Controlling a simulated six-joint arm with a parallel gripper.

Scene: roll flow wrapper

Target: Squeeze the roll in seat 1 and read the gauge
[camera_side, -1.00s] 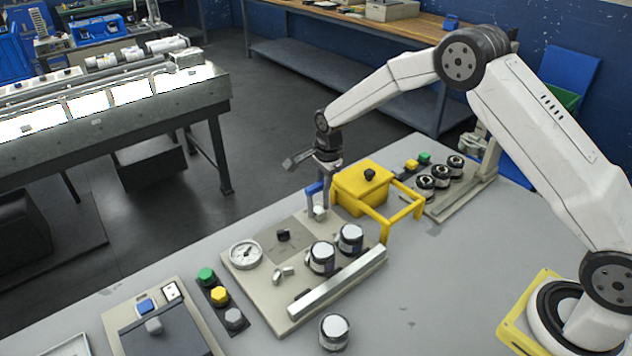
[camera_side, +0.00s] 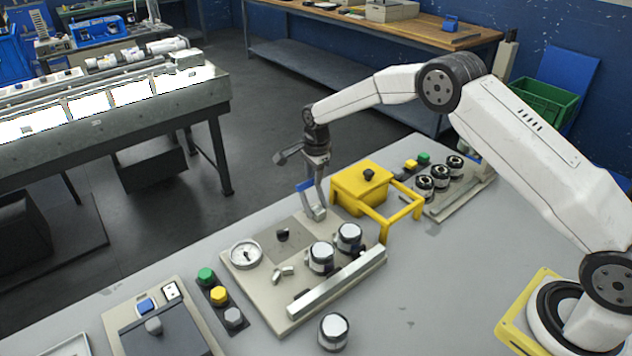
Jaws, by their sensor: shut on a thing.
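The beige panel (camera_side: 262,292) carries a round white gauge (camera_side: 245,254); its needle is too small to read. Two dark rolls with pale tops, a left one (camera_side: 320,258) and a right one (camera_side: 349,238), stand upright on the panel. Another roll (camera_side: 333,332) stands on the table in front. I cannot tell which place is seat 1. My gripper (camera_side: 318,212) points down at the panel's far corner, behind and apart from the two rolls. Its fingers are shut on a small pale part there, mostly hidden by the fingertips.
A yellow box (camera_side: 360,190) with a yellow rail frame (camera_side: 402,212) stands just right of my gripper. A long metal bar (camera_side: 337,284) runs along the panel's front. A button strip (camera_side: 220,296) lies left.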

